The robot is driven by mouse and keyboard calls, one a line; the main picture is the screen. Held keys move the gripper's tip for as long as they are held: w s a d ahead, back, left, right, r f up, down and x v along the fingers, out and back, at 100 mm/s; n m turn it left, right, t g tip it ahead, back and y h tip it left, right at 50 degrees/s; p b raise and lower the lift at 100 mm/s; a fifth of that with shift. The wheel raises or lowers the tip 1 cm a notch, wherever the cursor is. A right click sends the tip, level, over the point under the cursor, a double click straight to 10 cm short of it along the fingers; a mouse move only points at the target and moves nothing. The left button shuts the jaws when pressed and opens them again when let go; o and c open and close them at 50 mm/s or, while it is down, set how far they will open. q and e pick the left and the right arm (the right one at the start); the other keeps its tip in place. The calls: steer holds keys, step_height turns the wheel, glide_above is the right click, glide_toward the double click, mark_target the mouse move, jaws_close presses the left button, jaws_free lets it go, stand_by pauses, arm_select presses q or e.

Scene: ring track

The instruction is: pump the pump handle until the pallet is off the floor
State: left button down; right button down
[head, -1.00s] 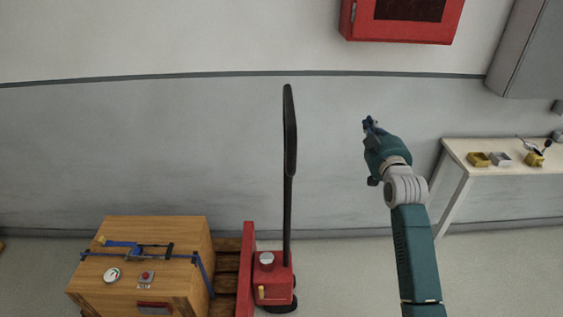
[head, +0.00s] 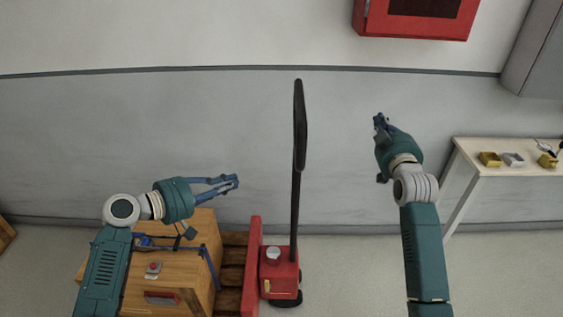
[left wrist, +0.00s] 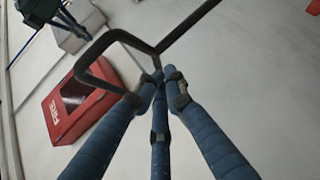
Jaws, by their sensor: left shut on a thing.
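The red pallet jack (head: 279,262) stands at the middle of the head view. Its black pump handle (head: 297,195) rises upright with a loop at the top. My left gripper (head: 237,182) is left of the handle, with a visible gap and its fingers drawn together. In the left wrist view, the handle loop (left wrist: 92,78) shows just beyond the fingertips (left wrist: 160,80); no object is clearly seen between them. My right gripper (head: 381,121) is in the air right of the handle; its opening is unclear. The wooden pallet (head: 232,271) is partly hidden; its floor contact cannot be seen.
A wooden crate (head: 201,230) sits on the pallet, partly behind my left arm. A red fire cabinet (head: 415,16) is on the wall, also in the left wrist view (left wrist: 65,115). A pale table (head: 500,143) with small items stands right. Floor right of the jack is clear.

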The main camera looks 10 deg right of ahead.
mark_target(297, 162)
arm_select(q)
step_height(297, 162, up, 6)
steer(key=s+d+m+h, duration=0.1)
steer(key=d, duration=0.1)
steer(key=w+d+f, duration=0.2)
steer(key=d, duration=1)
steer(key=shift+w+f+g, duration=0.15)
steer(key=shift+g, duration=0.25)
steer(key=shift+d, duration=0.1)
steer(key=d, duration=0.2)
steer(key=s+d, duration=0.1)
steer(key=d, duration=0.1)
steer(key=shift+d, duration=0.2)
steer(key=shift+a, duration=0.15)
arm_select(e)
steer(key=c, duration=1.8)
jaws_free()
steer(key=shift+o, duration=1.3)
